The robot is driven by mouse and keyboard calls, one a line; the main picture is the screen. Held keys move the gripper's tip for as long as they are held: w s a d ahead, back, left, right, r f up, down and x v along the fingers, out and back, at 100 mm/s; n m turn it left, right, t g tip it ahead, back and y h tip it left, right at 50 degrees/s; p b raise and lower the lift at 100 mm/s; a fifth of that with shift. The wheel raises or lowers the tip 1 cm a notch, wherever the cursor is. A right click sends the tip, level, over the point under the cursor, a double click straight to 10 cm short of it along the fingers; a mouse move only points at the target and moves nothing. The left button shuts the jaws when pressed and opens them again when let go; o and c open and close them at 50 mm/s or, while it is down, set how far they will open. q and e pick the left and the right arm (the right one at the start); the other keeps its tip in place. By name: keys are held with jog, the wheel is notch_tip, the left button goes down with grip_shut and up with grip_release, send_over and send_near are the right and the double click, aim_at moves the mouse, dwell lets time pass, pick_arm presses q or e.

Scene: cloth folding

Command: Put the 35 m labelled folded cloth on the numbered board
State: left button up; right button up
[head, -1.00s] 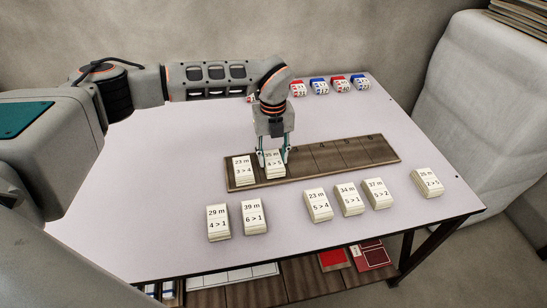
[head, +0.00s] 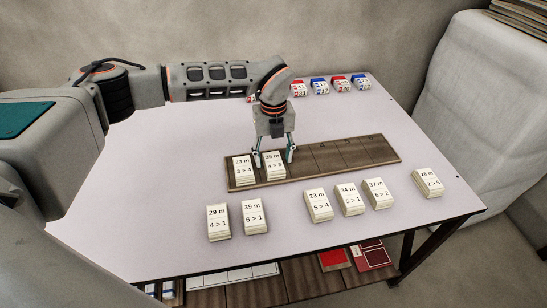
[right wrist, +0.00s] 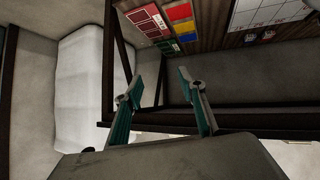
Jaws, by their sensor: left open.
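The cloth labelled 35 m (head: 274,170) is a pale folded stack lying on the dark wooden numbered board (head: 335,168), beside a stack labelled 23 m (head: 243,172) at the board's left end. My left gripper (head: 274,158) is open. Its two fingers stand apart on either side of the 35 m cloth at its far end, pointing down. Whether they touch the cloth is hard to tell. In the right wrist view my right gripper (right wrist: 160,84) is open and empty, with the table's dark frame and lower shelf beyond it.
More labelled stacks lie in front of the board: 29 m (head: 218,223), 39 m (head: 255,217), another 23 m (head: 318,206), 34 m (head: 349,200), 37 m (head: 378,195) and one at right (head: 428,182). Red and blue packs (head: 319,87) line the back. The board's right part is bare.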

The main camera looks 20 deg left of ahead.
aim_at(274, 161)
pick_arm(q)
notch_tip(274, 161, up, 12)
jog(key=p, duration=0.1)
jog(key=shift+f, duration=0.25)
